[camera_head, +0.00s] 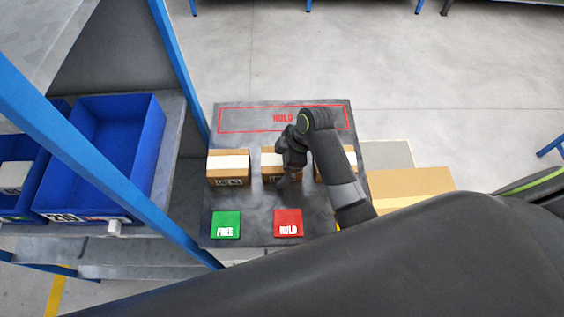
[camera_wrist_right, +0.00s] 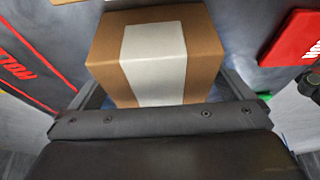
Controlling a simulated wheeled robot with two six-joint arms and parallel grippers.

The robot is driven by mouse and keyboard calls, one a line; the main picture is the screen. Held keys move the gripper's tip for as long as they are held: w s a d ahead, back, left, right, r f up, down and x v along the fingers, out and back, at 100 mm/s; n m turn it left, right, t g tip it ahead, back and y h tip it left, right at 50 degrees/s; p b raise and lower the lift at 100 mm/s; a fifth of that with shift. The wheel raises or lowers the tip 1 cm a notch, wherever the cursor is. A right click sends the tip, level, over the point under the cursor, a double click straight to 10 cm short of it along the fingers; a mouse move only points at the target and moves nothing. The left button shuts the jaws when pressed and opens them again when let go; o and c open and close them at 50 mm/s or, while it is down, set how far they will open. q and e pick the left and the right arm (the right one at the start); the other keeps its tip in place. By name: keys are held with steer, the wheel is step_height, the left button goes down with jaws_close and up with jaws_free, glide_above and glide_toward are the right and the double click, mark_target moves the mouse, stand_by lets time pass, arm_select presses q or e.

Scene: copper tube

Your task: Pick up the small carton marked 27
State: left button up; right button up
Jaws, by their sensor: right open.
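Three small brown cartons with white tape stand in a row on a dark grey table. The left carton (camera_head: 228,162) is clear of the arm, and its printed label is too small to read surely. The middle carton (camera_head: 268,162) is partly covered by my right gripper (camera_head: 285,178). The right carton (camera_head: 320,166) is mostly hidden behind my right arm. In the right wrist view a carton (camera_wrist_right: 203,52) with a white strip lies ahead of my open right gripper (camera_wrist_right: 162,88), between its two fingers. I cannot read 27 on any carton. My left gripper is not in view.
A green FREE pad (camera_head: 226,223) and a red HOLD pad (camera_head: 288,221) lie at the table's near side. A red HOLD outline (camera_head: 240,118) marks the far side. Blue bins (camera_head: 115,140) stand on a left shelf behind a blue post (camera_head: 180,70).

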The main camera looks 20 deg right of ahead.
stand_by(0.3)
steer(key=c, duration=1.2)
steer(key=shift+c, duration=0.2)
